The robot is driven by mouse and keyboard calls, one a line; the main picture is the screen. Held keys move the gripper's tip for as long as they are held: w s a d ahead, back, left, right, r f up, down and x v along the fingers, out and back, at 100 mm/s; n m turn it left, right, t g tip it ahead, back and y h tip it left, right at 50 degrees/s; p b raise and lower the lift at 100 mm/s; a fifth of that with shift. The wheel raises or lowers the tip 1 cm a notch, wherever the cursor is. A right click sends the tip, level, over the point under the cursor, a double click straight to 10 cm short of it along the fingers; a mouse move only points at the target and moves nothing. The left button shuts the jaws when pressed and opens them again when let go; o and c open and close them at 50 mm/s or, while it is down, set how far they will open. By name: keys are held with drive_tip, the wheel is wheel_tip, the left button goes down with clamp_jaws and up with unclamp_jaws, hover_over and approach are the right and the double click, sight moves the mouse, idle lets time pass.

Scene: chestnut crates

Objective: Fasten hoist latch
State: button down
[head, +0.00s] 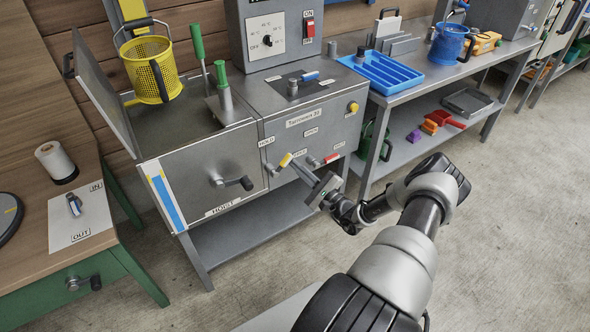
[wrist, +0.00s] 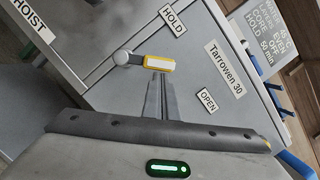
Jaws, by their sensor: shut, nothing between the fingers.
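The hoist latch is a small lever with a grey round pivot and a yellow-and-white handle (wrist: 160,63), on the front of the grey Tarrowen 30 machine (head: 310,124). In the wrist view the handle points right from its pivot, between the HOLD label (wrist: 173,20) and the OPEN label (wrist: 207,101). Its yellow end also shows in the head view (head: 286,160). My gripper (wrist: 160,77) is shut and empty. Its fingertips are right at the handle's lower edge in the wrist view; I cannot tell whether they touch it.
A second lever with a red handle (head: 331,158) sits to the right. A crank (head: 236,183) sticks out left of the latch, above the HOIST label (head: 223,208). A yellow basket (head: 152,68) hangs over the tank. The floor in front is clear.

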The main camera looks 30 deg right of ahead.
drive_tip(key=r+n+p, duration=0.1)
drive_tip(key=a+r+n+p, duration=0.1)
drive_tip(key=n, duration=0.1)
drive_tip(key=r+n+g+p, duration=0.1)
drive_tip(key=n+p, duration=0.1)
drive_tip(key=shift+a+r+y, duration=0.15)
drive_tip(key=shift+a+y, duration=0.1)
drive_tip(key=shift+y, duration=0.15)
drive_tip(key=a+n+p, duration=0.1)
drive_tip(key=n, duration=0.1)
drive_tip(key=r+n+g+p, duration=0.1)
drive_tip(key=n+p, duration=0.1)
drive_tip(key=shift+a, duration=0.4)
drive_tip(key=shift+a+r+p, duration=0.15)
drive_tip(key=shift+a+p, duration=0.15)
drive_tip(key=shift+a, duration=0.15)
drive_tip(key=b, duration=0.1)
approach(289, 158)
drive_tip(key=s+d+r, duration=0.1)
drive_tip(key=s+d, duration=0.1)
drive_tip(key=shift+s+d+r, duration=0.1)
drive_tip(key=shift+s+r, duration=0.15)
